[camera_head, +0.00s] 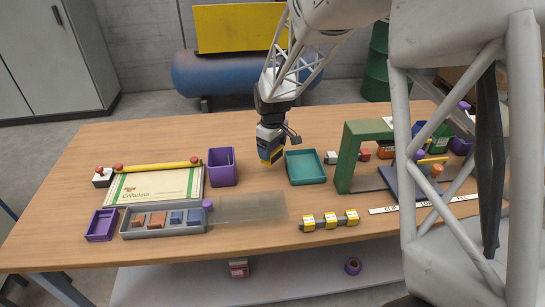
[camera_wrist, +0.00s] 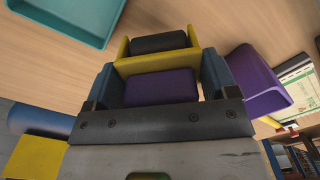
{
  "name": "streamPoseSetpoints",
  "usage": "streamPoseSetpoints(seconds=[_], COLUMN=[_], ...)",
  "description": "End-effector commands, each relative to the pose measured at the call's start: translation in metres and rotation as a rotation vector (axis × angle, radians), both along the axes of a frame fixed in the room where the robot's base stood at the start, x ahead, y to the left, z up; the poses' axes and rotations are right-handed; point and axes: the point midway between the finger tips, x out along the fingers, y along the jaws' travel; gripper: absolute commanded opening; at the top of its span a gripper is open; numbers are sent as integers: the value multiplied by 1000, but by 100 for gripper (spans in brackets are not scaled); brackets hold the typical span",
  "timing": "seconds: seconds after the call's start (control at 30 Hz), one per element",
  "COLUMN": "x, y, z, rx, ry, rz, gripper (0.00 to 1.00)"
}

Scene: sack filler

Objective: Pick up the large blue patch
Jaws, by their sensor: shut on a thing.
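My gripper (camera_head: 270,158) is above the middle of the table, between the purple bin and the teal tray. It is shut on a yellow-framed piece (camera_wrist: 158,62). In the wrist view this piece has a purple block (camera_wrist: 160,86) between the fingers and a dark rounded block (camera_wrist: 160,42) at its far end. Two blue patches (camera_head: 176,218) (camera_head: 194,216) lie in the right compartments of a grey tray (camera_head: 165,233) at the left front. I cannot tell which is larger. They are apart from my gripper.
A purple bin (camera_head: 222,167) and a teal tray (camera_head: 305,167) flank my gripper. A green arch (camera_head: 345,165) stands to the right. A sack (camera_head: 155,186) lies at left. A greyish sheet (camera_head: 250,207) lies right of the grey tray.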

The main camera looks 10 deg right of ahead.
Motion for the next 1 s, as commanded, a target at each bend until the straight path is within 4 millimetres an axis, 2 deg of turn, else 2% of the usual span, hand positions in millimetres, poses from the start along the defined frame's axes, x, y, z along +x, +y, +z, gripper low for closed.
streamPoseSetpoints(seconds=[0.37,0.73,1.0], x=[0,0,0], y=[0,0,0], z=[-2,-34,-39], rx=[0,0,0], ry=[-1,1,-1], rz=[0,0,0], gripper=[42,42,42])
